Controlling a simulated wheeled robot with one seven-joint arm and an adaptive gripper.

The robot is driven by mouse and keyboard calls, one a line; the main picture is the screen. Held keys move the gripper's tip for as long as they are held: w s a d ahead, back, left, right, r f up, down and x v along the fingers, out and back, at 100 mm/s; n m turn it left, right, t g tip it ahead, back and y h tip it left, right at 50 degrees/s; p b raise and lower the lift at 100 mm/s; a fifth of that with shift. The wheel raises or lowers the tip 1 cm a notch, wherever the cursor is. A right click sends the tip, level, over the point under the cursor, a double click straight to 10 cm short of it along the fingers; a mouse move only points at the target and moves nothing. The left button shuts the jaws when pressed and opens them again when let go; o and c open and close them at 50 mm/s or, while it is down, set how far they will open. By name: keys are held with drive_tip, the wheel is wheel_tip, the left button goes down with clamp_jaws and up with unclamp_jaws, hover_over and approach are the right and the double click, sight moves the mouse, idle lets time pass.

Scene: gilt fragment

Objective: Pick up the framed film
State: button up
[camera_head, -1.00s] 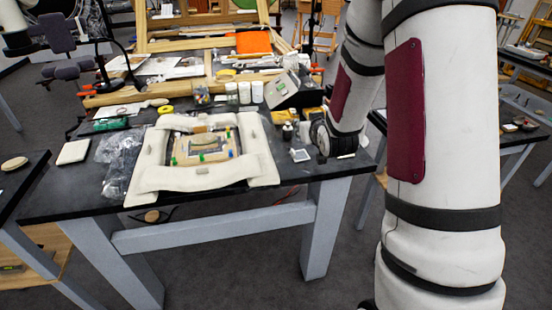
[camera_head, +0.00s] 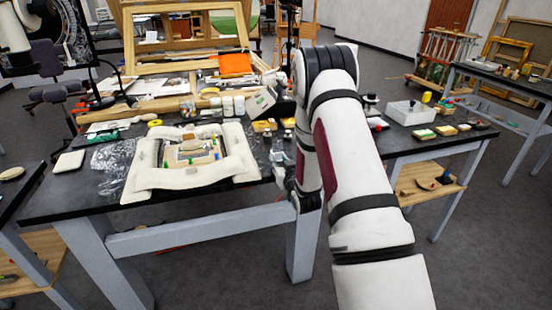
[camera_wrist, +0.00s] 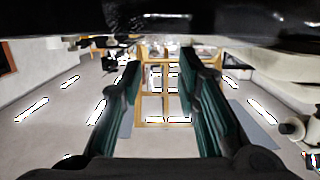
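A small pale square (camera_head: 277,157), which looks like the framed film, lies near the right end of the black workbench (camera_head: 90,203). It is small in the head view, and my gripper partly crowds it, so I cannot be sure what it is. My gripper (camera_head: 281,172) is by the bench's front right edge, close to this square; I cannot tell if they touch. In the wrist view my gripper (camera_wrist: 160,85) has its two dark green fingers spread apart with nothing between them. That view looks across the room, and the film is not in it.
A white padded frame (camera_head: 150,180) around a small picture (camera_head: 190,152) fills the bench's middle. Another bench with a white box (camera_head: 409,112) is at right.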

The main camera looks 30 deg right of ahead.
sight(279, 154)
drive_tip(key=x, duration=0.7)
drive_tip(key=shift+w+a+f, duration=0.1)
drive_tip(key=shift+f, duration=0.15)
clamp_jaws()
